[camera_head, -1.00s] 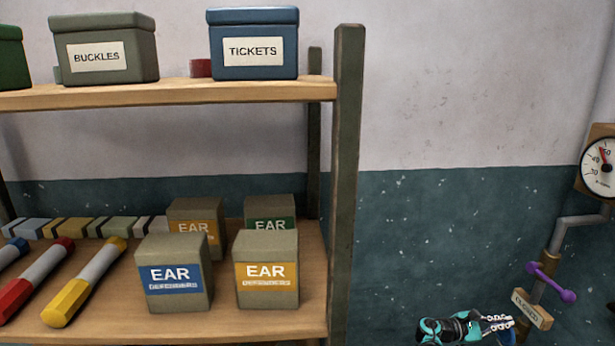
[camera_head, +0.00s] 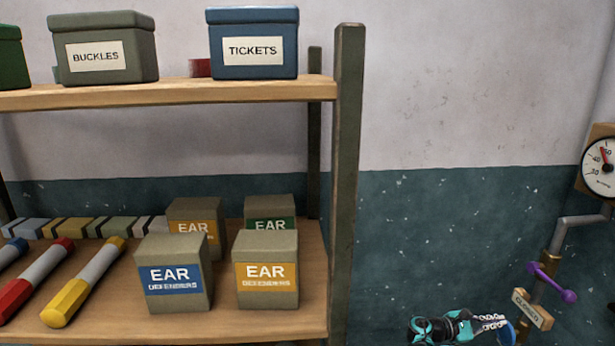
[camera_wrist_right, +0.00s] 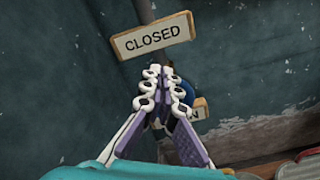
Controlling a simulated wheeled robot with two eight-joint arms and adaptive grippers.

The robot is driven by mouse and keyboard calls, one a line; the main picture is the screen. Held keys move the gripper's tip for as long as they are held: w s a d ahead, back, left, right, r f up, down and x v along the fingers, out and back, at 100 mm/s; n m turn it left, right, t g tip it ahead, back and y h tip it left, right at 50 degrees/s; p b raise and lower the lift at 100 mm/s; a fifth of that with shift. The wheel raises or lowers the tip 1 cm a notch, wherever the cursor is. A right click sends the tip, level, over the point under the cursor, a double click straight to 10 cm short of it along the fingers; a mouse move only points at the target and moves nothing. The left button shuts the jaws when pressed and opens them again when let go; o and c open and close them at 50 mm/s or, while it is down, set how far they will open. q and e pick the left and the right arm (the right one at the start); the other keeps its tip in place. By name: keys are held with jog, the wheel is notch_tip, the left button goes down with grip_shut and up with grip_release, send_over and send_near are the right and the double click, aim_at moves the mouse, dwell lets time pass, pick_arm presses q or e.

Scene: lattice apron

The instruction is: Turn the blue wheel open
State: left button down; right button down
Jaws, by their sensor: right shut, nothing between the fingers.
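The blue wheel (camera_head: 509,334) shows only as a small blue edge at the bottom of the head view, beside my right gripper's fingertips. In the right wrist view a blue part of it (camera_wrist_right: 184,92) shows just behind the fingers, and the rest is hidden. My right gripper (camera_head: 505,322) is shut and empty. In the wrist view its fingers (camera_wrist_right: 156,72) meet in front of the pipe, below a CLOSED sign (camera_wrist_right: 152,37). Whether they touch the wheel I cannot tell. My left gripper is out of view.
A purple lever (camera_head: 553,283) and the sign (camera_head: 531,309) sit on the pipe, below a dial gauge (camera_head: 602,167). A second sign (camera_wrist_right: 200,109), mostly hidden, shows an N. A shelf post (camera_head: 346,180) stands left, beside boxes. Wall between is bare.

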jog(key=a, duration=0.3)
jog(key=shift+s+a, duration=0.1)
jog(key=shift+s, duration=0.05)
send_near(511, 339)
notch_tip(511, 339, up, 2)
jog(key=s+d, duration=0.1)
jog(key=shift+w+d+r, duration=0.1)
jog(key=shift+d, duration=1.7)
jog(key=shift+w+d, duration=0.1)
jog(key=shift+d, duration=1.7)
